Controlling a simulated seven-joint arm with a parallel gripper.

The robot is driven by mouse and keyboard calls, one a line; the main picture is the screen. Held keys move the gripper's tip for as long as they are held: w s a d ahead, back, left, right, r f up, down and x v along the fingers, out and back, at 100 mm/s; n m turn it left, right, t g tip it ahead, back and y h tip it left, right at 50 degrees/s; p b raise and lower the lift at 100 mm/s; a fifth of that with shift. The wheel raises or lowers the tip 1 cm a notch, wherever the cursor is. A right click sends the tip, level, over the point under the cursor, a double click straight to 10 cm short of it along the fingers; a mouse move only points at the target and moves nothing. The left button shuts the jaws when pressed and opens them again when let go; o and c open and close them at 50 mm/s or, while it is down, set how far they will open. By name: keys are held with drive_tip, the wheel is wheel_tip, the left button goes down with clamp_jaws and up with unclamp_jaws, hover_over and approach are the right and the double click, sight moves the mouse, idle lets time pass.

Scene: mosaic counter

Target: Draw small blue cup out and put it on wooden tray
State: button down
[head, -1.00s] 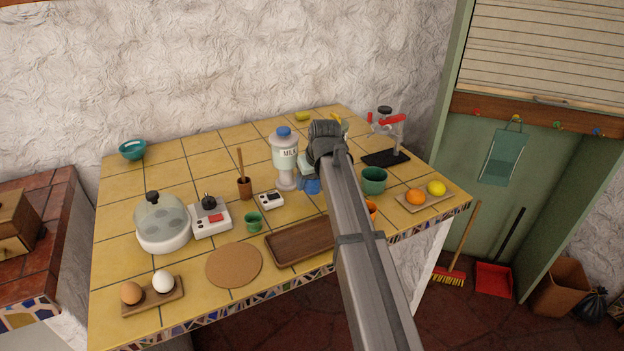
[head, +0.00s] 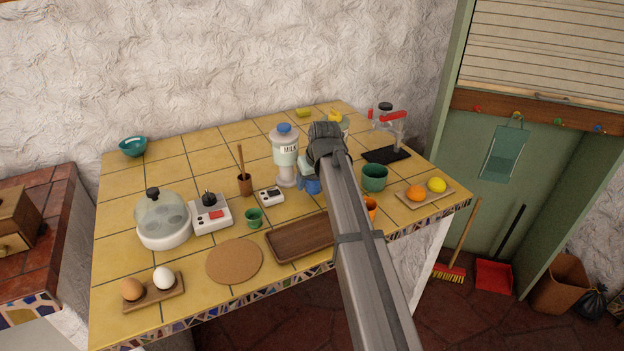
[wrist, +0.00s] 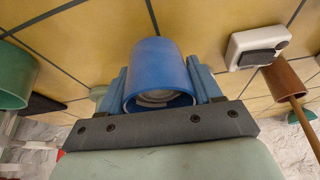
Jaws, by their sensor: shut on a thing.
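The small blue cup (wrist: 158,68) is between the two blue fingers of my gripper (wrist: 160,88) in the wrist view, with a finger against each side. My gripper is shut on it. In the head view the blue cup (head: 313,187) shows low beside my arm, next to the milk dispenser, and my arm hides part of the gripper. I cannot tell whether the cup touches the counter. The wooden tray (head: 300,237) lies empty near the counter's front edge, its right end hidden behind my arm.
The milk dispenser (head: 284,158) stands just left of my gripper. A white switch box (head: 270,196), a small green cup (head: 253,218) and a cork mat (head: 234,261) lie to the left. A larger green cup (head: 374,178) and an orange cup (head: 370,208) are to the right.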

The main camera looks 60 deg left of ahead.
sight(308, 189)
drive_tip(key=shift+w+a+f, duration=0.25)
drive_tip(key=shift+a+f, duration=0.3)
drive_tip(key=shift+f, duration=0.25)
drive_tip(key=shift+s+d, duration=0.1)
drive_tip(key=shift+d, duration=0.05)
drive_tip(key=shift+s+d, duration=1.4)
drive_tip(key=shift+d, duration=0.15)
drive_tip(key=shift+r, duration=0.2)
drive_tip(key=shift+r, duration=2.85)
